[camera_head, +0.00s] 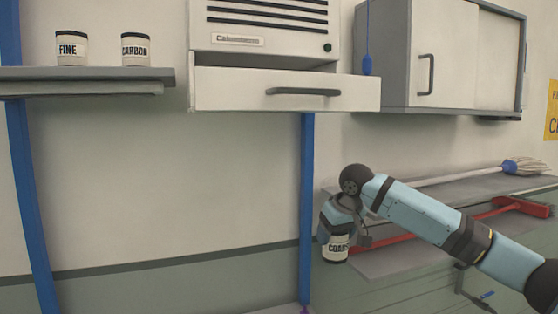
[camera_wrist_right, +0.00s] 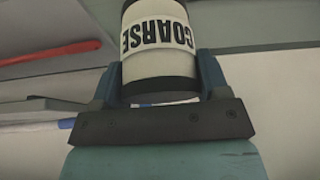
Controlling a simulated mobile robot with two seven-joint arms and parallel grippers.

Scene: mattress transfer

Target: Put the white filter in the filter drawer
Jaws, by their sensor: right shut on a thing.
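A white filter with black ends, labelled COARSE (camera_head: 335,247), is held in my right gripper (camera_head: 338,228), below and right of the drawer. In the right wrist view the COARSE filter (camera_wrist_right: 158,42) sits between the two fingers of the right gripper (camera_wrist_right: 155,85), its label upside down. The filter drawer (camera_head: 235,90) is pulled out under the vented wall unit (camera_head: 265,25) and has a grey handle. Its inside is mostly hidden from this low angle. Two more white filters, labelled FINE (camera_head: 71,49) and CARBON (camera_head: 135,50), stand on the left shelf. My left gripper does not show.
The left shelf (camera_head: 90,74) and a wall cabinet (camera_head: 440,55) flank the unit. A blue post (camera_head: 306,200) stands below the drawer. The wall left of it is clear.

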